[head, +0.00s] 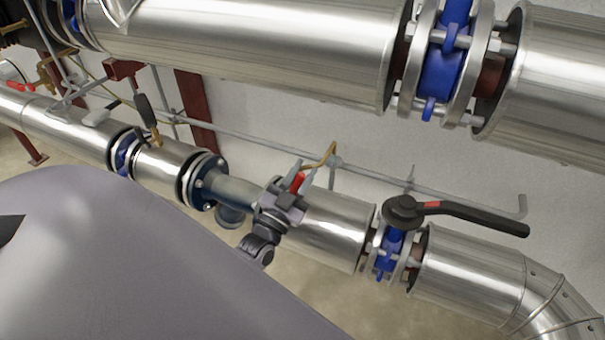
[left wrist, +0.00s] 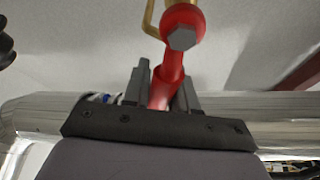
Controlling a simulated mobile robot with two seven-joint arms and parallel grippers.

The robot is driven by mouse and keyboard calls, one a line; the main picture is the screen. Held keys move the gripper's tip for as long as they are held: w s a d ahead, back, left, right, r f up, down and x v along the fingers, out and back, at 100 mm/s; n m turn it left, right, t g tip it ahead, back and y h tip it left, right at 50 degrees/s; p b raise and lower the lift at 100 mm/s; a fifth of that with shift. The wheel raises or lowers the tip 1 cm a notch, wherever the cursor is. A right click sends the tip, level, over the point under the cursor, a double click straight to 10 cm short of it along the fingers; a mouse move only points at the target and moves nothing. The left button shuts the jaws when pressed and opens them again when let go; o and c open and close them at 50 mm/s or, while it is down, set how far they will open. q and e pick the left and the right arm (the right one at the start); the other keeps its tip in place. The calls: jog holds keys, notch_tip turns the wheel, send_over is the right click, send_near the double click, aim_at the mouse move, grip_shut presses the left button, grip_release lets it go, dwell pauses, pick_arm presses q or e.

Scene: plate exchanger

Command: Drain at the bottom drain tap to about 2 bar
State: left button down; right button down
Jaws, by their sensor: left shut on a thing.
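The drain tap has a red lever handle (head: 297,183) on the lower clad pipe. A thin brass pipe (head: 325,157) bends up beside it. In the left wrist view the red handle (left wrist: 168,88) runs down from a grey hex nut (left wrist: 182,38) in its round red head. My left gripper (head: 304,174) is at the tap, its two fingers on either side of the lever. In the left wrist view the gripper (left wrist: 164,84) is shut on the red handle. The tap's outlet and the pressure gauge face cannot be made out. My right gripper is out of view.
A large upper clad pipe (head: 250,45) with a blue flanged valve (head: 441,70) crosses above. On the lower pipe, a black-handled valve (head: 470,214) stands to the right. A thin grey pipe (head: 260,141) runs along the wall behind.

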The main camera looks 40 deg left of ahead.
aim_at(295, 185)
pick_arm(q)
jog(key=c, duration=1)
grip_release()
jog(key=v, duration=0.6)
jog(key=shift+f+p, duration=0.1)
jog(key=shift+p, duration=0.2)
jog(key=shift+s+f, duration=0.1)
jog(key=shift+s, duration=0.45)
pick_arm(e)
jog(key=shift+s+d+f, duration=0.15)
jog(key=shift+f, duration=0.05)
pick_arm(q)
jog(key=shift+f, duration=0.1)
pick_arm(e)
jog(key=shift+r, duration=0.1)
